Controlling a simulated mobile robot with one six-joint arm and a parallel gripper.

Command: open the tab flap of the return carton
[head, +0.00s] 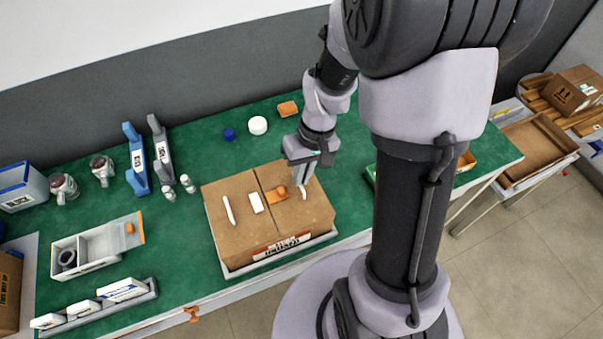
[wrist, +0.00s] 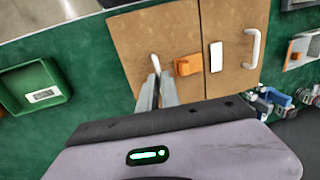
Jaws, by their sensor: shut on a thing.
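The return carton (head: 232,246) is a brown cardboard box with two top flaps lying flat and meeting at a seam. The right flap (head: 312,211) carries an orange tab (head: 276,195) near the seam and a white handle (head: 303,192). The left flap (head: 220,192) carries a white block (head: 257,202) and another white handle (head: 229,209). My gripper (head: 300,179) is over the right flap, shut on its white handle. In the wrist view my gripper (wrist: 155,82) has its fingertips at that handle (wrist: 155,61), beside the orange tab (wrist: 187,66); the fingers partly hide the handle.
The carton sits in a shallow pale tray (head: 285,257) on the green bench. A green tray (wrist: 35,88) shows in the wrist view.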

